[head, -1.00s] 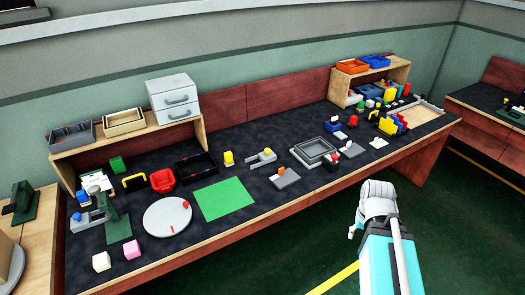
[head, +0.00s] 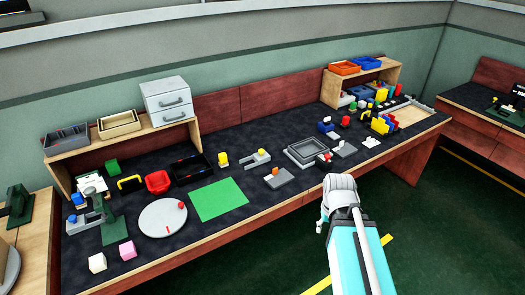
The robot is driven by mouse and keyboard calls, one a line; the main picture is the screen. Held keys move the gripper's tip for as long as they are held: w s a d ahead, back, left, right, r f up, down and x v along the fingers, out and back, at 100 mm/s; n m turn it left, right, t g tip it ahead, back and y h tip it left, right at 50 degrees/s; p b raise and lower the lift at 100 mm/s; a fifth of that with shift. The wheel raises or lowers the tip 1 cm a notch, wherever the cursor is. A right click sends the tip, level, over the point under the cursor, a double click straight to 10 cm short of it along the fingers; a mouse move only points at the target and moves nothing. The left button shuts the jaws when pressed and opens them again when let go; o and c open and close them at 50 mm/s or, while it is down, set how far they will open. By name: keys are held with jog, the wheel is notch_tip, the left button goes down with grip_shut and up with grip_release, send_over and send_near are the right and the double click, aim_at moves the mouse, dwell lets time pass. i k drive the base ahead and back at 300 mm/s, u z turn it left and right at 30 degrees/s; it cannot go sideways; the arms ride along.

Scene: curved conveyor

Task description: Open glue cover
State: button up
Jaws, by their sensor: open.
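I cannot pick out a glue container or its cover with certainty; the pieces on the bench are too small to tell. Small candidates are a yellow block-like piece (head: 222,159) near the middle and a red-and-dark piece (head: 325,159) by the grey square tray (head: 306,152). My white arm joint stands in front of the bench's front edge at the right. My gripper's fingers cannot be made out; they seem hidden behind the arm or out of the picture.
The long dark bench top (head: 260,210) carries a green mat (head: 218,199), a round grey disc (head: 162,218), a red bin (head: 158,182) and a black tray (head: 190,167). Shelves stand at both ends. Green floor (head: 430,230) is free at the right.

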aim_at(261, 154)
jog(key=u, duration=0.1)
jog(key=i, duration=1)
jog(key=z, duration=0.1)
